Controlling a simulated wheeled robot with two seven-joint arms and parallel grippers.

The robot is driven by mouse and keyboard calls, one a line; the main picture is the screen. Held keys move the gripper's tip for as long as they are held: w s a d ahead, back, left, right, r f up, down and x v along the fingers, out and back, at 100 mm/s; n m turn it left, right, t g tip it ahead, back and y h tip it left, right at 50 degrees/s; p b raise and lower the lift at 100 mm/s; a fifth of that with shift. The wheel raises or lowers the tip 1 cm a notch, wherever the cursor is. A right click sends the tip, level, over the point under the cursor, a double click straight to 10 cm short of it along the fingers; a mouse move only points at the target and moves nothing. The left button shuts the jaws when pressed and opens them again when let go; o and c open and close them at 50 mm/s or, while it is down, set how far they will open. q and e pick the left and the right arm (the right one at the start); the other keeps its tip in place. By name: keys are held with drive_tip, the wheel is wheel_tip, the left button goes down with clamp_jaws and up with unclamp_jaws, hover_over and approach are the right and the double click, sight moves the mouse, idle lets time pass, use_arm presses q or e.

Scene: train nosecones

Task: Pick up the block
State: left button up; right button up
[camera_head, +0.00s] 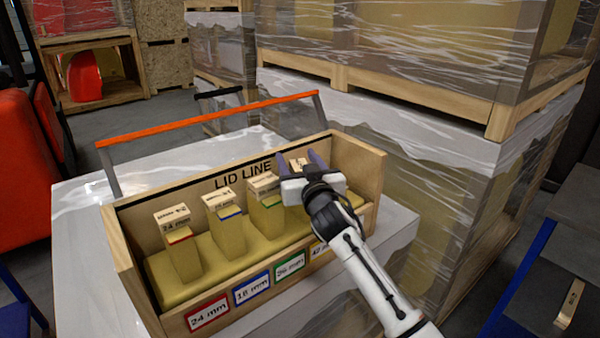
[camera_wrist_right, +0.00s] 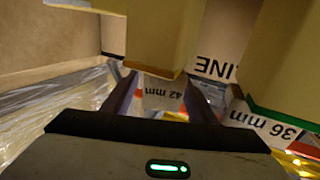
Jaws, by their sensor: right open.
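Several tan blocks with printed labels stand in a row in a wooden box (camera_head: 117,240) marked LID LINE. The rightmost block (camera_head: 298,163) shows only its labelled top, as my right gripper (camera_head: 299,159) hides the rest. That gripper is open, its two purple fingers at either side of the block's top. In the right wrist view, a block (camera_wrist_right: 155,40) stands just beyond and between the dark fingers (camera_wrist_right: 160,84), with a 42 mm label below it. I cannot tell whether the fingers touch it. My left gripper is out of view.
Other blocks stand left of my gripper: 24 mm (camera_head: 181,250), one with a blue band (camera_head: 228,230) and one with a green band (camera_head: 267,212). An orange-topped rail (camera_head: 210,116) runs behind the box. Wrapped crates (camera_head: 430,140) stand close on the right.

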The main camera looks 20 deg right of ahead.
drive_tip(key=shift+w, duration=0.7)
drive_tip(key=shift+c, duration=0.3)
drive_tip(key=c, duration=1.2)
drive_tip(key=shift+r, duration=0.1)
